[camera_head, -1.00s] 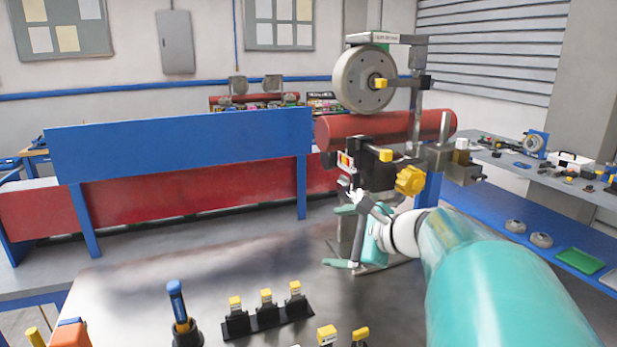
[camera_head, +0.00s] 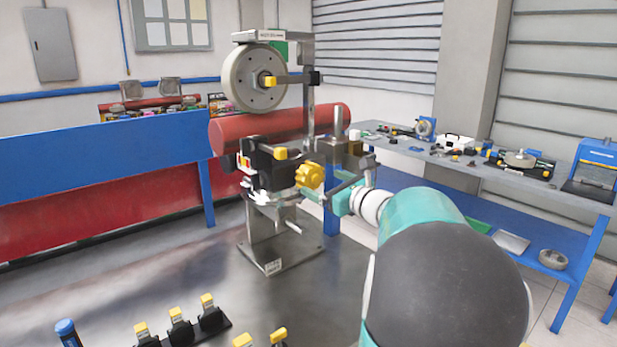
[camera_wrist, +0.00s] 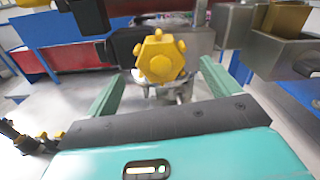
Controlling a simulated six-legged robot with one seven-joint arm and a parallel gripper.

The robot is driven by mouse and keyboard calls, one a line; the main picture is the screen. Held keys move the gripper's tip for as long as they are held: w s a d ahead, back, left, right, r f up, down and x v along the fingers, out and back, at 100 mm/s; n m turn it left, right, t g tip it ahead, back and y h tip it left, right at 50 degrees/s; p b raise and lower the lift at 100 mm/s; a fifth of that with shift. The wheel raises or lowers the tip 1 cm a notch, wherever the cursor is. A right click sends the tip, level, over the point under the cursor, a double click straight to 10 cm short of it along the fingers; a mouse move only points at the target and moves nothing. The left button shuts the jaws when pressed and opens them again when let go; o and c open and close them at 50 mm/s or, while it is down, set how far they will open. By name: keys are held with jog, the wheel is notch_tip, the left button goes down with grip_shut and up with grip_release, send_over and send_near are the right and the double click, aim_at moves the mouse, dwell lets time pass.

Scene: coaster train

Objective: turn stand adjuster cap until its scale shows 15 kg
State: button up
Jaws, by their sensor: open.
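The stand (camera_head: 275,250) is a metal frame on a flat base plate, with a grey wheel (camera_head: 254,78) at its top. A yellow lobed knob (camera_head: 310,175), which looks like the adjuster cap, sits on the dark block at its middle. In the wrist view the knob (camera_wrist: 161,56) is ahead, in line with the gap between my fingers. My gripper (camera_head: 327,189) is open and empty beside the knob. I cannot tell whether a finger touches it. A small red and yellow marking (camera_head: 243,163) shows on the block's left side; no scale reading is legible.
A red roller (camera_head: 285,122) lies behind the stand. Several black holders with yellow tops (camera_head: 180,328) stand at the table's front. A side bench (camera_head: 560,170) with tools runs along the right. The tabletop (camera_head: 150,265) left of the stand is bare.

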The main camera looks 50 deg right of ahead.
aim_at(315, 179)
jog(key=w, duration=0.6)
jog(key=shift+w+d, duration=0.4)
jog(key=shift+c, duration=0.5)
jog(key=c, duration=0.9)
jog(key=shift+n, duration=0.4)
jog(key=n, duration=0.4)
jog(key=shift+n, duration=0.3)
jog(key=n, duration=0.6)
jog(key=shift+n, duration=0.3)
